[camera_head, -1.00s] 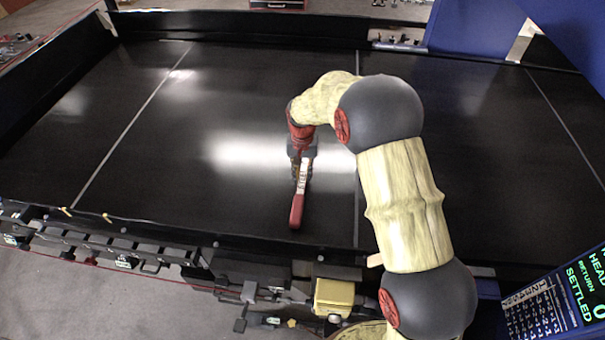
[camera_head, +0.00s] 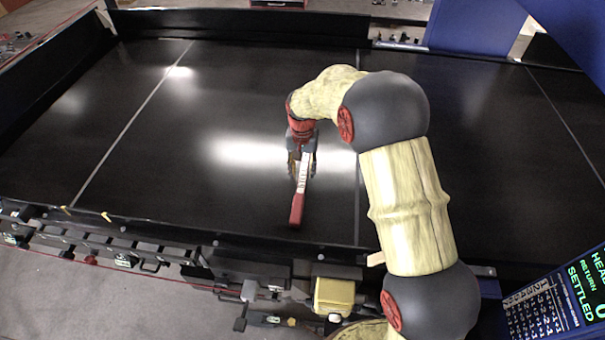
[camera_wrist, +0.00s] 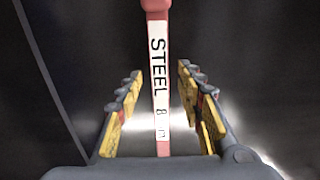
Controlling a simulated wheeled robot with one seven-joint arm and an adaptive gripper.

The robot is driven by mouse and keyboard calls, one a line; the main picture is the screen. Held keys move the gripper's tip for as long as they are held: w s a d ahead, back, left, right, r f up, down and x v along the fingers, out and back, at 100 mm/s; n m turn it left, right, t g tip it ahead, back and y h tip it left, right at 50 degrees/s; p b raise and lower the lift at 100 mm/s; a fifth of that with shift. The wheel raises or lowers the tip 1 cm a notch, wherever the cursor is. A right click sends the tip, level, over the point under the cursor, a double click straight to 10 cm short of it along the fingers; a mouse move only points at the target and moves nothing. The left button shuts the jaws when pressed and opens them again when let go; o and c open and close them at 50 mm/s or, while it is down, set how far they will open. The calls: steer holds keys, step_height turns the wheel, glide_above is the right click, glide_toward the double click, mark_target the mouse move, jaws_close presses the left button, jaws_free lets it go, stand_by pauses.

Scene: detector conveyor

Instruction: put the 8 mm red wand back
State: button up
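The red wand (camera_head: 297,208) has a white label and is over the dark conveyor belt (camera_head: 230,190), its red end toward the near side. In the wrist view the wand (camera_wrist: 159,85) runs between the fingers, and its label reads "STEEL 8 m", with the last part small. My gripper (camera_head: 302,172) is around the label end of the wand. In the wrist view my gripper (camera_wrist: 160,110) is open, with a gap between each yellow-padded finger and the wand. I cannot tell whether the wand rests flat on the belt.
A dark rail (camera_head: 150,229) with clips and fittings runs along the belt's near edge. A yellow block (camera_head: 333,297) is below it. A screen (camera_head: 565,295) reading "RETURN" and "SETTLED" stands at lower right. A blue housing (camera_head: 475,25) is at upper right. The belt's left part is clear.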

step_height(320, 180, up, 11)
steer(key=b, duration=0.2)
steer(key=shift+f, duration=0.2)
steer(key=s+d+r+n+t, duration=0.1)
steer(key=s+d+r, duration=0.4)
steer(key=s+r, duration=0.25)
steer(key=s+d+r+t, duration=0.2)
steer(key=s+d+r, duration=0.2)
steer(key=s+r, duration=0.35)
steer(key=s+d+t, duration=0.1)
steer(key=s+d, duration=0.1)
steer(key=s, duration=0.8)
steer(key=s+d+f+n+t, duration=0.1)
steer(key=s+d, duration=0.2)
steer(key=s, duration=0.7)
steer(key=shift+s+d+f+t, duration=0.15)
steer(key=shift+d+t, duration=0.15)
steer(key=shift+d, duration=0.05)
